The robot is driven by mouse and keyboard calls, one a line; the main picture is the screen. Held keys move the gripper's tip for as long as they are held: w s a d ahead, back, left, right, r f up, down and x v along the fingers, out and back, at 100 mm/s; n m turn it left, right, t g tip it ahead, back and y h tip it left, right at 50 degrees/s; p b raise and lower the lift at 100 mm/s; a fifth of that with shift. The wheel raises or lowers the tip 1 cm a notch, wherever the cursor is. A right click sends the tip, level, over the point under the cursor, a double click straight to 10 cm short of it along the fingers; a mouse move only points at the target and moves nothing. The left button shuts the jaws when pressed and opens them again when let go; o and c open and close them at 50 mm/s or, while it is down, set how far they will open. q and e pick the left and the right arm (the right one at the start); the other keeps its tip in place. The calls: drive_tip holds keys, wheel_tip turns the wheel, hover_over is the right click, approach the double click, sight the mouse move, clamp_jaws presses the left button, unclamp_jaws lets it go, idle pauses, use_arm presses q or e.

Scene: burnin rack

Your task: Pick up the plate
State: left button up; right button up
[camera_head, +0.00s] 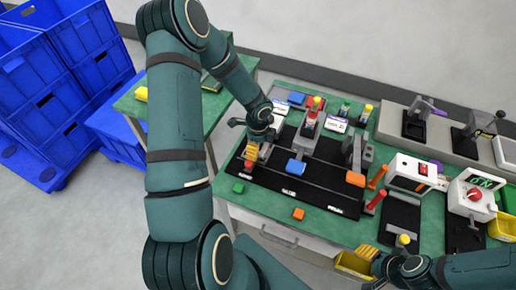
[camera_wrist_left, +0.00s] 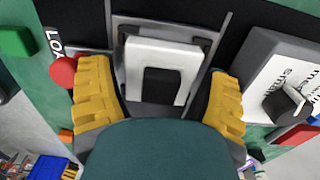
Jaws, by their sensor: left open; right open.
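What looks like the plate (camera_wrist_left: 165,52) is a white piece with a dark square in its middle, standing in a grey frame in the left wrist view. My left gripper (camera_wrist_left: 161,85) is open, with one yellow finger on either side of the plate and apparent gaps to it. In the head view my left gripper (camera_head: 252,153) is over the left end of the black mat, and my arm hides most of the plate there. My right gripper (camera_head: 385,250) is open at the front right, away from the plate, and looks empty.
The black mat (camera_head: 318,196) lies on the green bench (camera_head: 262,203) with several fixtures and coloured blocks. A red ball knob (camera_wrist_left: 63,71) is close beside the left finger. Two white instrument boxes (camera_head: 472,196) stand right. Blue crates (camera_head: 75,95) are on the floor left.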

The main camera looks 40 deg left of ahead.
use_arm(q)
drive_tip(key=c, duration=0.9)
drive_tip(key=shift+r, duration=0.15)
